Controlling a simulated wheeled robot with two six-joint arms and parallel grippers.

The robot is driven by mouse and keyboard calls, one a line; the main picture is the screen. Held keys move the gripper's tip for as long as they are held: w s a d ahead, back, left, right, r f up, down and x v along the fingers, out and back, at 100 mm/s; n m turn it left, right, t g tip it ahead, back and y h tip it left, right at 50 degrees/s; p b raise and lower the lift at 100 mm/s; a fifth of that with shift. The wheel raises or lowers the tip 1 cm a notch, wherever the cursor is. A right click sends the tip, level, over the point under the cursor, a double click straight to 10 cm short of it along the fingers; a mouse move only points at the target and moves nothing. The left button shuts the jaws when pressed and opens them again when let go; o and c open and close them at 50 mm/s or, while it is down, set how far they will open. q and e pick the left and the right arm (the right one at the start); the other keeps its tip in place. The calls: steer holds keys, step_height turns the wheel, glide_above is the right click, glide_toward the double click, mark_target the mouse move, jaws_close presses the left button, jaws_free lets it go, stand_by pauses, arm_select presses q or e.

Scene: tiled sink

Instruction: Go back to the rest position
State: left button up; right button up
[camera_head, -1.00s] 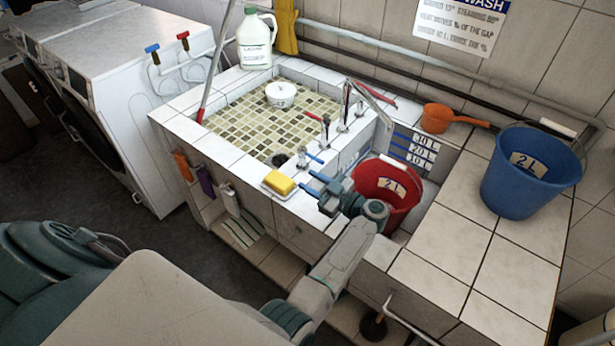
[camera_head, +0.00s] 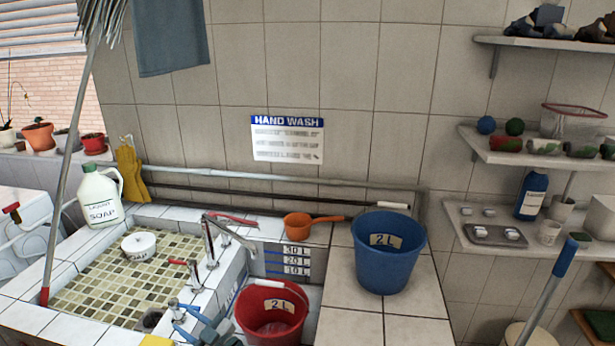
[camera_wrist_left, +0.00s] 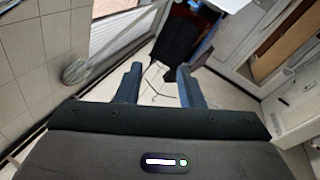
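My left gripper (camera_head: 196,332) shows only in part at the bottom edge of the head view, by the front of the tiled sink (camera_head: 62,325) and left of the red bucket (camera_head: 270,318). In the left wrist view its two blue fingers (camera_wrist_left: 159,76) stand apart with nothing between them, so it is open and empty. The rest of the left arm is cut off below the head view. My right gripper is not in view.
A blue bucket (camera_head: 388,262) and an orange scoop (camera_head: 303,226) stand on the tiled counter. A soap jug (camera_head: 101,200) stands behind the basin, with a round white tub (camera_head: 139,245) inside it. A yellow sponge (camera_head: 157,341) is partly cut off. Shelves (camera_head: 535,155) hang at right.

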arm_select(q)
steer(key=s+d+r+m+t+h, duration=0.3)
steer(key=d+m+t+h, duration=0.5)
steer(key=m+t+h, duration=0.5)
steer(key=s+d+f+m+g+h, duration=0.3)
steer(key=s+f+m+g+h, duration=0.25)
steer(key=s+g+h, duration=0.35)
steer(key=s+a+f+n+g+y, duration=0.1)
steer(key=s+a+g+y, duration=0.2)
steer(key=s, duration=0.8)
steer(key=s+a+f+g+y, duration=0.15)
steer(key=s+a+g, duration=0.35)
steer(key=s, duration=0.6)
step_height(320, 180, down, 33)
steer(key=s+a+g+b, duration=0.1)
steer(key=a+g+b, duration=0.1)
steer(key=b, duration=0.2)
steer(key=s+a+f+g+b, duration=0.1)
steer(key=s+f+b, duration=0.1)
steer(key=s+f, duration=1.7)
step_height(320, 180, down, 3)
steer(key=shift+f+n+b, duration=0.15)
steer(key=shift+n+b, duration=0.2)
